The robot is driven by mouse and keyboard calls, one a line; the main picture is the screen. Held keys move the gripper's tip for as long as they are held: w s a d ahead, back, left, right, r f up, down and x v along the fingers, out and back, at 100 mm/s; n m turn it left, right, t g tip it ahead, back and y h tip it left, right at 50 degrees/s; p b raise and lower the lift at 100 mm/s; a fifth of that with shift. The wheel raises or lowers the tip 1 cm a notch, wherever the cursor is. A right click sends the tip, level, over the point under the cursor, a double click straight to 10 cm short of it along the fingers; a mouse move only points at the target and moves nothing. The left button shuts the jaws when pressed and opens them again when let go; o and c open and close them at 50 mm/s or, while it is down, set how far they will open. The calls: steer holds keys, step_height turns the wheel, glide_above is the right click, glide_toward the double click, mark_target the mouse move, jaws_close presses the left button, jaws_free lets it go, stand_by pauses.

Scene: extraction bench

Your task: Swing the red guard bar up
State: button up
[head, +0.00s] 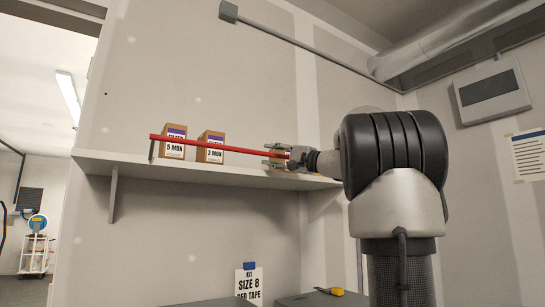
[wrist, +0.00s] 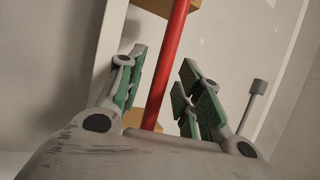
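The red guard bar (head: 215,147) runs roughly level along the front of a wall shelf in the head view, with a short grey post under its left end. My gripper (head: 275,154) is at the bar's right part. In the wrist view the bar (wrist: 167,65) passes between the two green-padded fingers of my gripper (wrist: 165,95). The bar's right end is hidden behind my gripper.
Two cardboard boxes, one labelled 5 MON (head: 174,142) and one 3 MON (head: 210,147), stand on the shelf (head: 110,160) behind the bar. A sign (head: 249,285) and a yellow-handled tool (head: 335,291) are below. The wall above the bar is clear up to a grey conduit (head: 275,38).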

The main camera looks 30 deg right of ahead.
steer(key=shift+w+a+r, duration=0.1)
steer(key=shift+w, duration=0.15)
jaws_close()
steer(key=shift+a, duration=0.1)
steer(key=shift+w+r+m+g+h, duration=0.3)
steer(key=shift+w+m+g+h, duration=0.3)
steer(key=shift+g, duration=0.6)
steer(key=shift+w+m+g+h, duration=0.55)
steer(key=shift+w+g, duration=0.3)
steer(key=shift+g, duration=0.25)
